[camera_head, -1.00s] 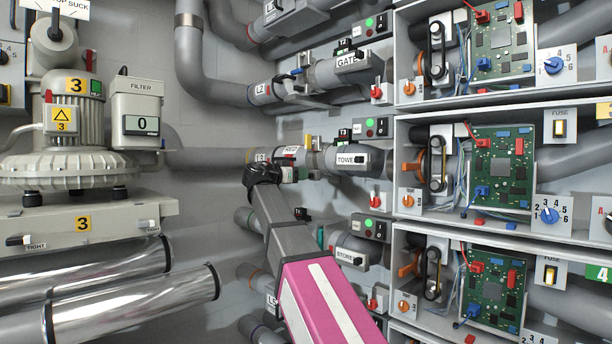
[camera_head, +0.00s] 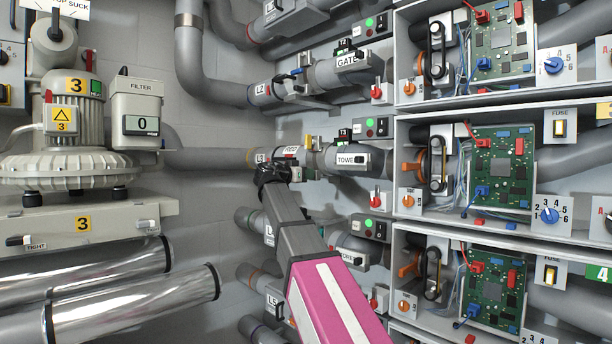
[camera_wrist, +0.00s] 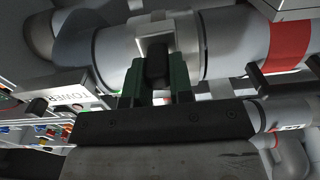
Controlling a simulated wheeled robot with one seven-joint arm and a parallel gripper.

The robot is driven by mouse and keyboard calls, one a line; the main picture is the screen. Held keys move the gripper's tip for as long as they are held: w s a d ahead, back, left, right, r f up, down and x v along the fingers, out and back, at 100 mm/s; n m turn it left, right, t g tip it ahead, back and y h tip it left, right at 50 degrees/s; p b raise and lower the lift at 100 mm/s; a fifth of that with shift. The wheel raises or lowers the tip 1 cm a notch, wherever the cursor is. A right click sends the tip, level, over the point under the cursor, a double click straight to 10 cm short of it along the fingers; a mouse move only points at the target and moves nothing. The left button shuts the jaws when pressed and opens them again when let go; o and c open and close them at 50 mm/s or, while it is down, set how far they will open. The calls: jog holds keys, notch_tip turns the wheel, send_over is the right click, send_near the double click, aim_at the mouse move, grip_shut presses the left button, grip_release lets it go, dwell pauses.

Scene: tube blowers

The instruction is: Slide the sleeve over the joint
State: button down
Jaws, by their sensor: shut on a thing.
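In the wrist view, a grey sleeve (camera_wrist: 187,40) lies around the line 3 pipe, with a pale bracket and dark grip on its near side. My gripper (camera_wrist: 157,82) has its green-sided fingers closed around that grip. In the head view my gripper (camera_head: 275,172) is at the line 3 pipe (camera_head: 205,158), just right of the L3 label. It hides most of the sleeve there. The TOWER pipe (camera_head: 325,157) continues to the right. The joint is largely hidden, and I cannot tell how much the sleeve covers it.
The L2 GATE line (camera_head: 330,72) runs above and further pipes lie below my arm. Shelves with circuit boards (camera_head: 503,168) stand at the right. Blower 3 (camera_head: 65,150) and two shiny tubes (camera_head: 130,308) are at the left. Small levers and labels crowd the pipe.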

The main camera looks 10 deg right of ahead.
jog(key=w+a, duration=0.1)
jog(key=w, duration=0.1)
jog(key=w+a, duration=0.2)
jog(key=shift+w, duration=0.25)
jog(key=c, duration=1)
grip_release()
jog(key=shift+w+a, duration=0.1)
jog(key=v, duration=1)
jog(key=shift+s+a, duration=0.3)
